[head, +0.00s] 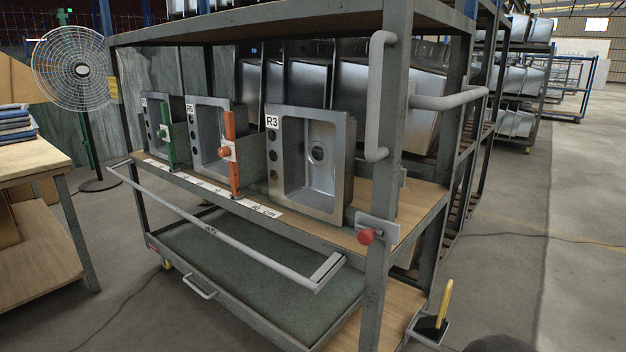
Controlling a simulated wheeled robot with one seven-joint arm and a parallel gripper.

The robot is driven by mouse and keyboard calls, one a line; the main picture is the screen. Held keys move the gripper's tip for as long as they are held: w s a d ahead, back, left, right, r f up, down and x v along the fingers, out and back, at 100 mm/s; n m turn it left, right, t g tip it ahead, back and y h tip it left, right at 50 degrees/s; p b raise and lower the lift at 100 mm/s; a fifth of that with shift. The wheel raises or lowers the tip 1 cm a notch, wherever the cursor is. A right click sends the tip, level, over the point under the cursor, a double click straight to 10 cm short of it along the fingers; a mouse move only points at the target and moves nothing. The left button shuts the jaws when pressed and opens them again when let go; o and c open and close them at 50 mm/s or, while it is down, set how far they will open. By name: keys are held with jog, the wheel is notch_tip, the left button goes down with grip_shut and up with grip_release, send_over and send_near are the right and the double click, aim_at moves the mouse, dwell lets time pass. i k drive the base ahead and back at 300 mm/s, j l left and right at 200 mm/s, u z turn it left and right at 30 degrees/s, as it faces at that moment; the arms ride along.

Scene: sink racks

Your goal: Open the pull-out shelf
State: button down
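The metal rack holds a middle shelf (375,238) with a wooden deck, and upright steel sinks stand on it. A long grey bar handle (215,229) runs along its front, standing out from the shelf edge. A red knob (366,236) sits on a plate at the front right corner post. Below is a tray (270,285) with a green mat and a small handle (198,287) at its front edge. I cannot tell for certain which of the two is the pull-out shelf. Both look pushed in under the rack frame. My gripper is not in view.
A yellow lever (444,303) stands low by the rack's right front foot. Grey tube handles (445,100) jut from the right post. A wooden table (30,170) and a fan (75,70) stand at left. The floor at right is open, with a cable (540,237) across it.

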aim_at(284, 309)
jog(key=i+j, duration=0.1)
jog(key=j, duration=0.2)
jog(key=i+j, duration=0.15)
jog(key=j, duration=0.15)
jog(key=i+j, duration=0.1)
jog(key=j, duration=0.2)
jog(key=i+j, duration=0.15)
jog(key=j, duration=0.2)
jog(key=i+j, duration=0.3)
jog(key=j, duration=0.15)
jog(key=i+j, duration=0.25)
jog(key=j, duration=0.2)
jog(key=i+j, duration=0.3)
jog(key=j, duration=0.2)
jog(key=i+l, duration=0.2)
